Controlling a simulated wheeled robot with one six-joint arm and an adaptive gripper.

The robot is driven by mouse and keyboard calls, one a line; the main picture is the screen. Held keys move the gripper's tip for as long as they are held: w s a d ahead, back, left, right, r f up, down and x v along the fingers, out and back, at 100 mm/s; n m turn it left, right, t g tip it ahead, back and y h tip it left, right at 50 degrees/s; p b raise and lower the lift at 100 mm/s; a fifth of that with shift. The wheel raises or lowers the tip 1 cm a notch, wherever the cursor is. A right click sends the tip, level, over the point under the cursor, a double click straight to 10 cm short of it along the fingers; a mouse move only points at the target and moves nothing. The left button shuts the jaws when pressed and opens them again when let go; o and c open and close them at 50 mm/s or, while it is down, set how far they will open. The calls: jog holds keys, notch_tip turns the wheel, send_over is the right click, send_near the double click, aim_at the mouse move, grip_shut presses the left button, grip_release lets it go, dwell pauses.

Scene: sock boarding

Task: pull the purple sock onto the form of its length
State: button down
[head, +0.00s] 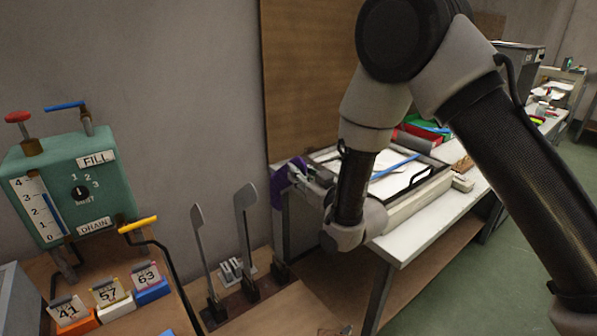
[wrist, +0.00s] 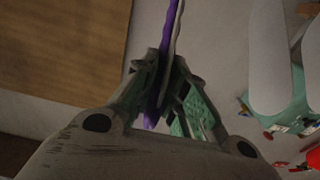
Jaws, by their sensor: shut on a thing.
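My gripper (head: 297,176) is shut on the purple sock (head: 275,192), in front of the wooden panel in the head view. In the wrist view the sock (wrist: 170,45) is a thin upright strip seen edge-on, running between the fingers (wrist: 163,105). Two grey flat foot-shaped forms stand upright left of the sock, a shorter one (head: 199,235) and a taller one (head: 245,215). A third dark base (head: 280,270) stands below the sock. I cannot tell whether a form is inside the sock. Two grey rounded form shapes show at right in the wrist view (wrist: 268,55).
A teal tank (head: 75,185) with FILL and DRAIN labels stands at left, with a yellow-handled lever (head: 138,225). Tags 41, 57 and 63 (head: 108,292) stand on coloured blocks below it. A white table (head: 425,228) with a tray lies right of the gripper.

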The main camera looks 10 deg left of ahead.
jog(key=shift+f, duration=0.85)
jog(key=c, duration=1.4)
grip_release()
jog(key=shift+o, duration=0.2)
jog(key=v, duration=1.2)
